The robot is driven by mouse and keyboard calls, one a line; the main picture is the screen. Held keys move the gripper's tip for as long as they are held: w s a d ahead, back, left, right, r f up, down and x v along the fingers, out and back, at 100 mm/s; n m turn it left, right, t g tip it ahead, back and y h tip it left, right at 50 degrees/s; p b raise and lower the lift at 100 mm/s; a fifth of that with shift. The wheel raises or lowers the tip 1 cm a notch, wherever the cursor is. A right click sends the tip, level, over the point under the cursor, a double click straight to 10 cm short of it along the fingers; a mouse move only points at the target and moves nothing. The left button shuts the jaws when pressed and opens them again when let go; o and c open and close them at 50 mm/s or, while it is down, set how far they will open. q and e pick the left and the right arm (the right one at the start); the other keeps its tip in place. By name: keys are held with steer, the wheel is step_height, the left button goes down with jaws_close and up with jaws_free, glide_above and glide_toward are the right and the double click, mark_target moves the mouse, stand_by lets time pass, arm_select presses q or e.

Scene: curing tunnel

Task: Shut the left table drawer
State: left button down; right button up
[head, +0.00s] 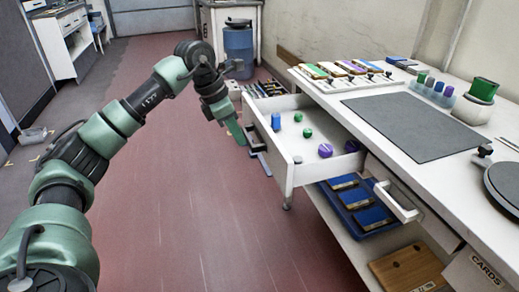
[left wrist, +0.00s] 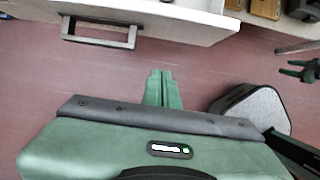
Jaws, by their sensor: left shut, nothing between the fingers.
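The left table drawer (head: 291,175) is pulled well out from the white table. Inside it are a blue cylinder (head: 276,121), green pieces (head: 298,117) and purple pieces (head: 325,150). In the left wrist view its white front (left wrist: 170,19) and grey bar handle (left wrist: 98,38) show at the top. My left gripper (head: 239,135) is shut and empty, pointing down just outside the drawer front. In the left wrist view its fingertips (left wrist: 161,76) lie short of the front, with floor showing between. My right gripper (left wrist: 298,70) shows small at the right edge, its fingers apart.
The neighbouring drawer's handle (head: 400,202) sticks out nearer me. Blue boxes in a tray (head: 357,212) and a wooden box (head: 408,268) stand below the tabletop. A dark mat (head: 415,125) lies on the table. The red floor (head: 190,190) left of the drawer is clear.

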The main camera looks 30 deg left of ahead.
mark_target(278, 150)
arm_select(q)
steer(key=w+d+f+b, duration=0.1)
steer(key=w+d+f, duration=0.3)
steer(key=f, duration=0.4)
steer(key=shift+w+d, duration=0.4)
steer(key=shift+w, duration=0.4)
arm_select(e)
step_height(278, 150, up, 5)
steer(key=shift+w+r, duration=0.1)
steer(key=shift+w, duration=0.05)
steer(key=shift+r, duration=0.1)
